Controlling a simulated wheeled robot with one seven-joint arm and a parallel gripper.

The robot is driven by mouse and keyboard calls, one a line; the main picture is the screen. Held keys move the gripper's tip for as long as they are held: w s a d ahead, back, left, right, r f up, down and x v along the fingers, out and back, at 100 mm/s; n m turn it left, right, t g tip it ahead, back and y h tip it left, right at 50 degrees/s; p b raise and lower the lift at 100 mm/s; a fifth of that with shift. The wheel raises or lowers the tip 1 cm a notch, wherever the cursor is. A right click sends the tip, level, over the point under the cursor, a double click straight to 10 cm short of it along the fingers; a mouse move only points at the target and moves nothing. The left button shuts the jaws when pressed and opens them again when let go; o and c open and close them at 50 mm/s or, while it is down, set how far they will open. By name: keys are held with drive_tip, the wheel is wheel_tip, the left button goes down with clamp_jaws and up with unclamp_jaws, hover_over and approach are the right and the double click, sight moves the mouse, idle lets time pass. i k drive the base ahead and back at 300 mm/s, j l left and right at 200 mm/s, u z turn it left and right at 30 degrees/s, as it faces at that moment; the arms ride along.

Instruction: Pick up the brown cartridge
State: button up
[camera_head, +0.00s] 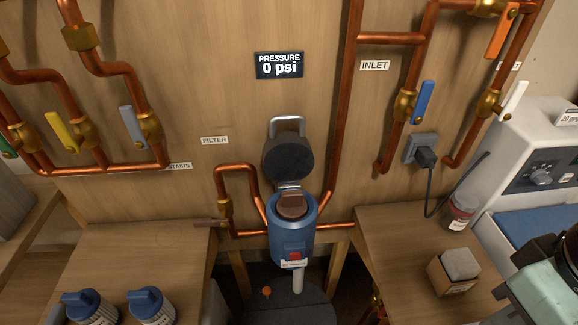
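The brown cartridge (292,203) sits inside the open blue filter housing (292,241) in the middle of the head view. Its brown top with a raised grip shows above the housing's rim, and its lower part is hidden inside. The housing's round dark lid (288,158) is swung up behind it, with a metal handle loop on top. Part of my arm shows at the lower right edge, well to the right of the cartridge. I cannot make out my gripper's fingers in this view.
Copper pipes (247,168) flank the housing on a wooden back panel. Two blue-capped bottles (150,305) stand on the left bench. A small box with a grey block (460,265) and a red-and-white jar (459,212) stand on the right bench. The pressure display (279,65) reads 0 psi.

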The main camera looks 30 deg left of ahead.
sight(291, 205)
drive_tip(key=k+j, duration=0.2)
drive_tip(key=j, duration=0.15)
drive_tip(key=k+j, duration=0.2)
drive_tip(key=j, duration=0.2)
drive_tip(key=k+j+z, duration=0.1)
drive_tip(key=j, duration=0.25)
drive_tip(key=k, duration=0.05)
